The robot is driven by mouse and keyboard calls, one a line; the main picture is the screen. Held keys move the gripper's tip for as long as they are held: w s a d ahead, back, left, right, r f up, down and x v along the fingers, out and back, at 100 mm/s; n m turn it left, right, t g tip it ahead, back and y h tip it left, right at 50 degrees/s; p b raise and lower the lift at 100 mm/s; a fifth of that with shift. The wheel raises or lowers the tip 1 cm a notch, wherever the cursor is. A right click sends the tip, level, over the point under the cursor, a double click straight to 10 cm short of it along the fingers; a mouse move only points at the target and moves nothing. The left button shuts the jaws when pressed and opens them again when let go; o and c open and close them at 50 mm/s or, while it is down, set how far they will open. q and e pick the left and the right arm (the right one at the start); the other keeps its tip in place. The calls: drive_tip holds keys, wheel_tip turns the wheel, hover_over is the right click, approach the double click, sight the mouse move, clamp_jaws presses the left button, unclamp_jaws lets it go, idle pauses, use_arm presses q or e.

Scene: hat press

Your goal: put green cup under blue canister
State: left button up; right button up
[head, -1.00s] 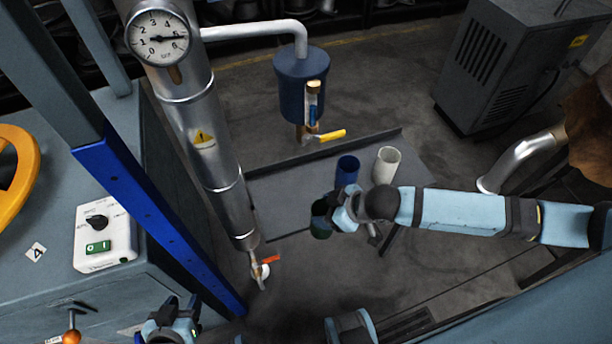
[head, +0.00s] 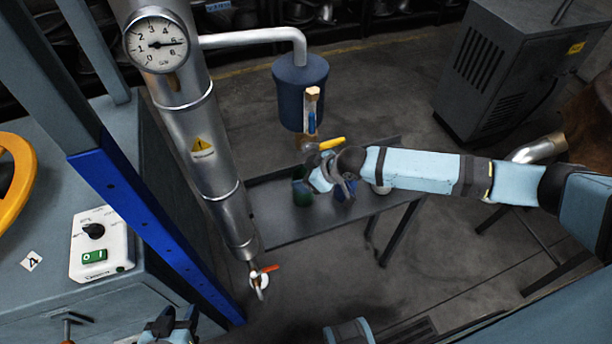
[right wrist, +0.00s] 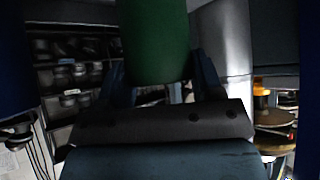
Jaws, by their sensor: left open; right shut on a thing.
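The blue canister (head: 300,88) hangs from a pale bent pipe, with a brass outlet and a yellow valve handle (head: 331,143) at its bottom. My right gripper (head: 321,180) is shut on the green cup (head: 303,193), which appears below the canister's outlet in the head view. Whether the cup touches the table (head: 265,211) is unclear. The green cup (right wrist: 157,40) also fills the top middle of the right wrist view. My left gripper (head: 172,326) is open at the bottom edge, away from the cups.
A blue cup (head: 343,192) and a white cup (head: 381,189) stand on the table, partly hidden by my right gripper and arm. A steel pipe with a gauge (head: 157,44) and a red-handled valve (head: 265,270) stands left of the table. A grey cabinet stands at upper right.

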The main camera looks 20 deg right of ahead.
drive_tip(key=o, duration=1.3)
drive_tip(key=shift+f, duration=0.1)
